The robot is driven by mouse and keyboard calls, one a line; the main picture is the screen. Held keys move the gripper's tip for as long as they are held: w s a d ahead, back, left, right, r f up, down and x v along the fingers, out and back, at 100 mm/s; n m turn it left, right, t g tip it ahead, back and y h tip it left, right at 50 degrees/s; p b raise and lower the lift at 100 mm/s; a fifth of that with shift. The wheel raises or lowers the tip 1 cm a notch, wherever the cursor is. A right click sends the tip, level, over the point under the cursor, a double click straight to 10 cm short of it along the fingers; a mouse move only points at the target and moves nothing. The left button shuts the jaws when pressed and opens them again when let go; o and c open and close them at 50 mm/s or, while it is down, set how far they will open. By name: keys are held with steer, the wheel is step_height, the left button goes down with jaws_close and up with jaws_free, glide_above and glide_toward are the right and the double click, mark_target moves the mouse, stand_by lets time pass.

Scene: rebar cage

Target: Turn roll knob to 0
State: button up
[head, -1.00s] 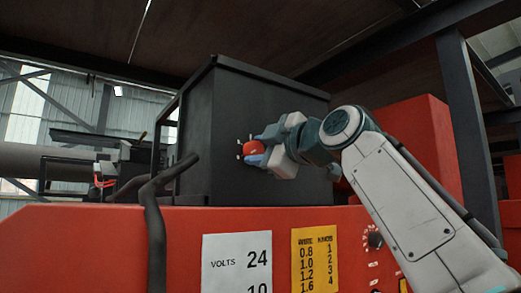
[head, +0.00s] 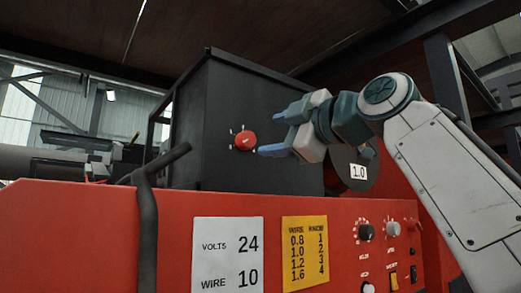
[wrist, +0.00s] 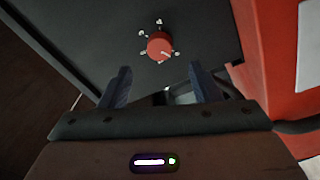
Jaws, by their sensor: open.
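The red round knob (head: 246,140) sits on the front face of the black box (head: 225,100), with small white marks around it. In the wrist view the red knob (wrist: 160,46) shows a light pointer line toward its lower right; the marks are too small to read. My gripper (head: 272,134) is open, its two blue fingers just right of the knob and apart from it in the head view. In the wrist view my gripper's fingers (wrist: 160,82) point toward the knob, which lies beyond the tips and between their lines. Nothing is between the fingers.
A dark bent pipe (head: 148,215) rises at left. A round spool labelled 1.0 (head: 358,172) sits behind my arm.

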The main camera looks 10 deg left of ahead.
steer(key=b+v, duration=0.1)
steer(key=v, duration=0.5)
steer(key=shift+b, duration=0.4)
steer(key=shift+d, duration=0.1)
